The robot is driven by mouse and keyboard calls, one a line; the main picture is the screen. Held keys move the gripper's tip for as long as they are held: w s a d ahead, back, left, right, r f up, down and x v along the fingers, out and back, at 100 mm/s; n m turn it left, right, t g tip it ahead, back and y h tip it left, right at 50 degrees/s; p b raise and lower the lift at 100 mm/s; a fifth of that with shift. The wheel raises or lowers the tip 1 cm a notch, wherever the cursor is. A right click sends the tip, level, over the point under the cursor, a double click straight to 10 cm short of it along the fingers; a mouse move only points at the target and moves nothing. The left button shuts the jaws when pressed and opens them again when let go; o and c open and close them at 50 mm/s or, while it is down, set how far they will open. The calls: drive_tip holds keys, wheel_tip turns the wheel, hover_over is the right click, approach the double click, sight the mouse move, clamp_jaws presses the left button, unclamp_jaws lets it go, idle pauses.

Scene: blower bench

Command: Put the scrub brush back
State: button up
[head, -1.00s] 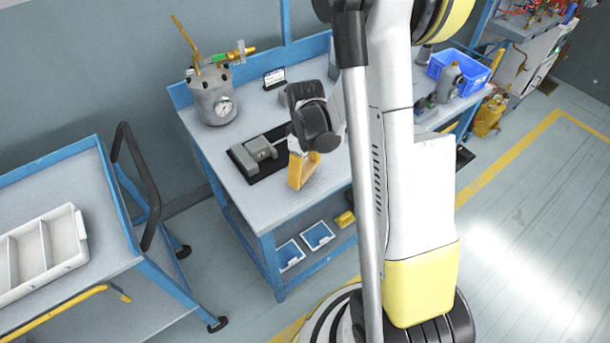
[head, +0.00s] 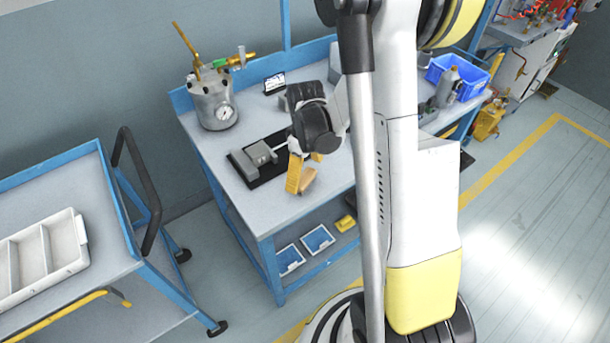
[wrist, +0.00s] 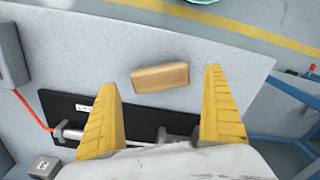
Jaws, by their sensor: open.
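A tan block, which looks like the scrub brush (wrist: 160,77), lies on the grey bench top (wrist: 232,52) just in front of the black mat (wrist: 140,112). Its bristles are not visible. My gripper (wrist: 159,84) is open, with one yellow finger on each side of the block and clear space between. The block lies at about fingertip level in the wrist view. In the head view my gripper (head: 304,172) is over the bench's front part, and the tan block (head: 308,181) shows beside the near finger. I cannot tell the fingertips' height above the bench.
A grey fixture (head: 244,162) sits on the black mat beside my gripper. A pressure pot with a gauge (head: 213,104) stands behind. A blue crate (head: 458,76) and bottles are at right. A trolley with a white divided tray (head: 42,255) stands at left.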

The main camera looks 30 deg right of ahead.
sight(305, 177)
wheel_tip(305, 177, up, 10)
drive_tip(key=p, duration=0.3)
drive_tip(key=s+a+r+m+t, duration=0.4)
drive_tip(key=s+a+r+t, duration=0.3)
drive_tip(key=s+a+r, duration=0.3)
drive_tip(key=a+r, duration=0.3)
drive_tip(key=r, duration=0.2)
drive_tip(key=shift+s+a+m, duration=0.25)
drive_tip(key=shift+s+m, duration=0.15)
